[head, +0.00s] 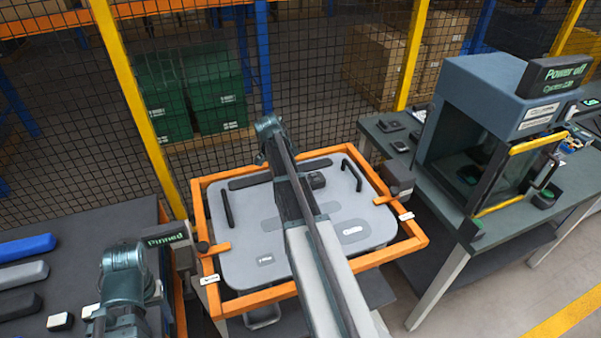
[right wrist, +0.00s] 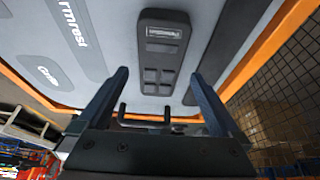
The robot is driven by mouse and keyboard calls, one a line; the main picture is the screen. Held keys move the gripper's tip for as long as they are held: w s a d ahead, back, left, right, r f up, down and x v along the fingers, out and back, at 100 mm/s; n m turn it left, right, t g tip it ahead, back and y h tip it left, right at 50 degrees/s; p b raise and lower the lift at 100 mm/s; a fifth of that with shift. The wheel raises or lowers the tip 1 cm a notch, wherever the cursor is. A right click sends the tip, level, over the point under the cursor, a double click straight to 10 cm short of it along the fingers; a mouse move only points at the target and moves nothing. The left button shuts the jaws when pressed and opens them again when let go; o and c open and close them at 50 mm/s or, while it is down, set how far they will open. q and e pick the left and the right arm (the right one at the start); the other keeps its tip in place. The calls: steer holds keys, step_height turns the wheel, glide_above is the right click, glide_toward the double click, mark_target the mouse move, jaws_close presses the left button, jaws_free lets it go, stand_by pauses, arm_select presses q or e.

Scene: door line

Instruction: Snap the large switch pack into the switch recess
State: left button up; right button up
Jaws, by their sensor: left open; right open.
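A dark switch pack (right wrist: 163,62) with several buttons and a small label is at the grey door panel in the right wrist view. A dark block, likely the same pack, shows in the head view (head: 316,180) beside my right arm. I cannot tell whether it is seated flush; the switch recess is not clearly visible. My right gripper (right wrist: 160,82) is open, its fingers on either side of the pack's lower end, apart from it. In the head view my right arm hides its fingertips. My left gripper (head: 108,322) is open at the lower left, its fingertips hardly visible.
The door panel (head: 240,265) lies in an orange frame (head: 408,243), beside a "Pinned" sign (head: 166,239). The left table (head: 80,232) carries blue, grey and black bars and small blocks. Mesh fencing runs behind.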

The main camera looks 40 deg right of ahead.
arm_select(q)
step_height(320, 180, up, 8)
steer(key=p, duration=0.7)
steer(key=shift+r, duration=0.2)
arm_select(e)
steer(key=v, duration=0.9)
steer(key=shift+a, duration=0.1)
